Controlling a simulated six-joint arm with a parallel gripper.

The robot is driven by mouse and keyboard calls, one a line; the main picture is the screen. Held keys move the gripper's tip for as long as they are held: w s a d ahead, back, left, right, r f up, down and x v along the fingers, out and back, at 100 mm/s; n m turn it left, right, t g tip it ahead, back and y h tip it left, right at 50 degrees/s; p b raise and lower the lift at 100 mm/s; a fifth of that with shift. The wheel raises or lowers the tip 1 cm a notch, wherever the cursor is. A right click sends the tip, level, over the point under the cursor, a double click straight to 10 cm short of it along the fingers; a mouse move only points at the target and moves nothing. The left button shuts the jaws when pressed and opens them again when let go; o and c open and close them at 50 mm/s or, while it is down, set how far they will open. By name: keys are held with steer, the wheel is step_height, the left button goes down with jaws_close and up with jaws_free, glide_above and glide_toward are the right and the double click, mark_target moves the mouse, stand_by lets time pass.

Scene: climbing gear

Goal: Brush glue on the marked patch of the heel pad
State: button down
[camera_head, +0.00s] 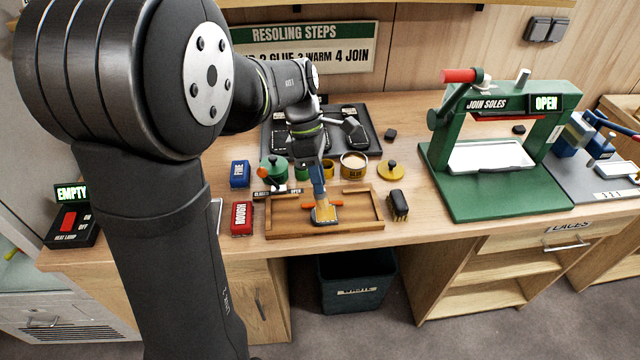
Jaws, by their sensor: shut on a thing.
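My gripper (316,163) is over the wooden tray (285,227) on the bench, shut on a glue brush with a blue handle (318,182). The brush points down, with its lower end at a small tan-and-dark piece (325,216) in the tray, which looks like the heel pad. An orange bar lies across that spot. I cannot tell whether bristles touch the pad, and the marked patch is not clear. The open glue tin (354,164) stands behind the tray, with pale content. Its yellow lid (391,170) lies to the right.
A blue FINE block (240,173) and a red ROUGH block (242,217) are left of the tray. A green pot (273,169) stands behind it. A dark bristle brush (398,205) is at its right. The green sole press (495,165) stands further right. My arm hides much of the left.

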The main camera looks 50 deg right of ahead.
steer(key=shift+r, duration=2.25)
steer(key=shift+w, duration=0.1)
steer(key=w+a+r+m+t+y, duration=0.1)
steer(key=w+a+r+m+t, duration=0.1)
steer(key=w+m, duration=0.5)
steer(key=w+a+r+m+t+y, duration=0.1)
steer(key=w+a+r+m, duration=0.2)
steer(key=w+m, duration=0.5)
steer(key=w+a, duration=0.1)
steer(key=w, duration=0.8)
steer(key=shift+r+t+y, duration=0.15)
steer(key=shift+t+y, duration=0.25)
